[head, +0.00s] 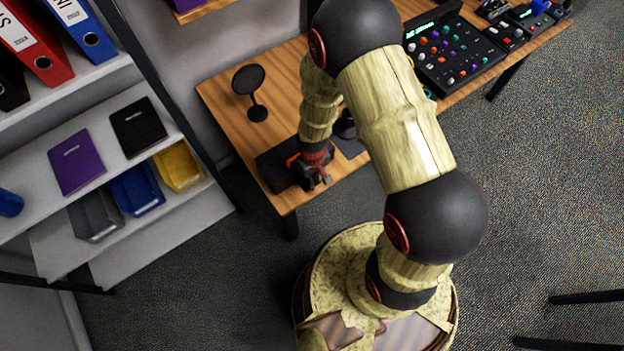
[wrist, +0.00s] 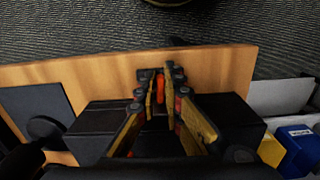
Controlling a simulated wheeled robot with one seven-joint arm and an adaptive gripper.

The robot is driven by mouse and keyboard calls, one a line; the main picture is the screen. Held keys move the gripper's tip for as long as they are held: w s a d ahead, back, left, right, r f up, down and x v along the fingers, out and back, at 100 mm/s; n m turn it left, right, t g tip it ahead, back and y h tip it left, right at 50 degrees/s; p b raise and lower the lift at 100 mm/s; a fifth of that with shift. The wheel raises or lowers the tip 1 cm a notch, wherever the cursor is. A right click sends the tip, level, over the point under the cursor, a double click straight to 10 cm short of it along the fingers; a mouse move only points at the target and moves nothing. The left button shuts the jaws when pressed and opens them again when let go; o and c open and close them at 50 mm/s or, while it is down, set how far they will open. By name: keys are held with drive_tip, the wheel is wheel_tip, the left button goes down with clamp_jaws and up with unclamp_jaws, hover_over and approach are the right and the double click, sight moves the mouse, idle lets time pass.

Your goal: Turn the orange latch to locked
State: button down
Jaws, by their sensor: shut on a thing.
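The orange latch (wrist: 160,88) shows between my fingertips in the wrist view, as a narrow upright orange strip. My gripper (wrist: 161,97) is shut on it, with one finger on each side. The latch sits on a black box (wrist: 222,112) on the wooden table. In the head view my gripper (head: 318,175) is at the table's near left corner, over the black box (head: 272,166). A bit of orange shows beside the fingers there. The fingers hide most of the latch, and I cannot tell its locked mark.
A round black stand (head: 248,80) is on the table (head: 222,92) behind the box. A button panel (head: 452,55) stands farther right. Shelves at the left hold binders, notebooks and blue (head: 138,190) and yellow (head: 180,166) bins. The floor right of the table is mostly clear.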

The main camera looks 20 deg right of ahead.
drive_tip(key=shift+w+r+n, duration=0.1)
drive_tip(key=shift+w+n, duration=0.1)
drive_tip(key=shift+n, duration=0.1)
drive_tip(key=c, duration=2.2)
unclamp_jaws()
drive_tip(key=shift+s, duration=0.1)
wheel_tip(320, 180, up, 12)
drive_tip(key=shift+s, duration=0.1)
